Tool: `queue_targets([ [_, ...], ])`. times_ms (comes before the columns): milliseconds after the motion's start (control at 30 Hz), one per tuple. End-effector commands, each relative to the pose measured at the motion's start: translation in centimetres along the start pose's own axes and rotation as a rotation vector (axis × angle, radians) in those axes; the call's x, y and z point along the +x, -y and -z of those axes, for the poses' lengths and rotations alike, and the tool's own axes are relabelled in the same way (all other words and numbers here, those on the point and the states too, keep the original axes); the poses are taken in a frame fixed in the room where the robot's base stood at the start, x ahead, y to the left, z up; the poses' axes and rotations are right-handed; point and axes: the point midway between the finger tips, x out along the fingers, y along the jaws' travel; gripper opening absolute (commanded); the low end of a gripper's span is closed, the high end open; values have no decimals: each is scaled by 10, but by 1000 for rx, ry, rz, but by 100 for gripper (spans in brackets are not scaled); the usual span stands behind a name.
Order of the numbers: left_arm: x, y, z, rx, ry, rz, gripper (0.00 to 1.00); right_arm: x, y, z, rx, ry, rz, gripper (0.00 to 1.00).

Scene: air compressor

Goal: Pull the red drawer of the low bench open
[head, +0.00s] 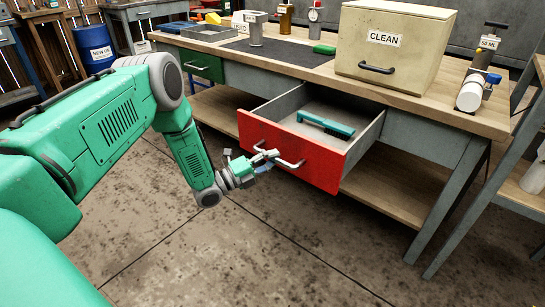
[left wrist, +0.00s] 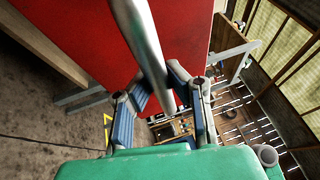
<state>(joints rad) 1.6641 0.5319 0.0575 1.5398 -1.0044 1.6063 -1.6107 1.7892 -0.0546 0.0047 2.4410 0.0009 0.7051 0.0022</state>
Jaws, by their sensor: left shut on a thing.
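The red drawer (head: 292,152) of the low bench stands pulled out, with its grey inside showing. A teal-handled tool (head: 326,125) lies in it. My left gripper (head: 264,160) is at the left part of the drawer's metal bar handle (head: 290,164), shut on it. In the left wrist view the handle (left wrist: 146,45) runs down between the two fingers of my gripper (left wrist: 161,88), in front of the red drawer face (left wrist: 95,25). My right gripper is in neither view.
A green drawer (head: 201,65) is shut at the left of the bench (head: 480,118). On top are a wooden box marked CLEAN (head: 405,30), a dark mat (head: 280,51) and several fittings. A blue drum (head: 96,47) stands at the back left. The floor before the bench is clear.

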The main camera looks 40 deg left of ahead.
Motion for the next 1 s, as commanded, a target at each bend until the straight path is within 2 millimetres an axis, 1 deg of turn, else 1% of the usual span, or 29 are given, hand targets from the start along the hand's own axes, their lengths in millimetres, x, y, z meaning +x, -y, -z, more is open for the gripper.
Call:
queue_targets([
  [33,-3,-6,4,-5,-7,-17,0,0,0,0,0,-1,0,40],
  [500,-3,-6,5,-6,-7,-16,0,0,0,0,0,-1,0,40],
  [533,-3,-6,5,-6,-7,-16,13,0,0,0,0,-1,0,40],
  [600,-3,-6,5,-6,-7,-16,36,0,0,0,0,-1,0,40],
  [900,-2,-1,2,-2,-3,-4,36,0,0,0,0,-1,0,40],
  [1000,-8,-1,2,-2,-2,-5,36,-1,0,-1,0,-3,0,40],
])
